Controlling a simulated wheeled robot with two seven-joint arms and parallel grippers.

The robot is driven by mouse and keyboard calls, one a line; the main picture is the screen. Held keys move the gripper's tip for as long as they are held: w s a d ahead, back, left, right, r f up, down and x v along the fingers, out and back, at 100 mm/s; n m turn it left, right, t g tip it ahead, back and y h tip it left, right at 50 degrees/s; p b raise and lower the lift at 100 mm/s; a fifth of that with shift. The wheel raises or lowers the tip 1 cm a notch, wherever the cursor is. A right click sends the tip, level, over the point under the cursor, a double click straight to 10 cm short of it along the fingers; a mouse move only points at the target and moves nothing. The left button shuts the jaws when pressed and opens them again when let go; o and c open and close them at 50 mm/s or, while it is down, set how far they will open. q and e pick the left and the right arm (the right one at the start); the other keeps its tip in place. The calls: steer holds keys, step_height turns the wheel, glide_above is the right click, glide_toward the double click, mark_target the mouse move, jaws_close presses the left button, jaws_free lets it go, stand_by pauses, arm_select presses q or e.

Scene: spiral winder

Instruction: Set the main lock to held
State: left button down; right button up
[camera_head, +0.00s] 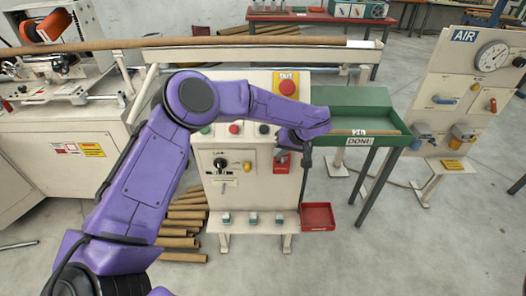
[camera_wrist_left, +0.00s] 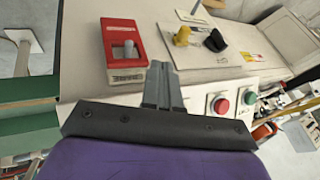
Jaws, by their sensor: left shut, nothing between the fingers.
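The control cabinet (camera_head: 260,190) stands in the middle of the head view. I cannot tell which is the main lock. My left gripper (camera_wrist_left: 161,70) is shut and empty, near the red plate, apart from its lever.
A red stop button (camera_head: 287,87) and several push buttons sit above the plates. A green tray (camera_head: 350,100) stands to the right, a red bin (camera_head: 318,217) low down. Cardboard tubes (camera_head: 183,225) lie on the floor at left. The AIR panel (camera_head: 463,90) is far right.

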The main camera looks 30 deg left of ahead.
arm_select(q)
steer(key=p, duration=0.2)
glide_toward(247, 167)
steer(key=w+d+f, duration=0.1)
steer(key=w+f, duration=0.3)
steer(key=f, duration=0.1)
steer(key=s+a+p, duration=0.1)
steer(key=s+a+f+p, duration=0.1)
steer(key=a, duration=0.1)
steer(key=shift+s, duration=0.15)
arm_select(e)
step_height(247, 167, up, 4)
steer(key=shift+s, duration=0.15)
arm_select(q)
steer(key=shift+f, duration=0.1)
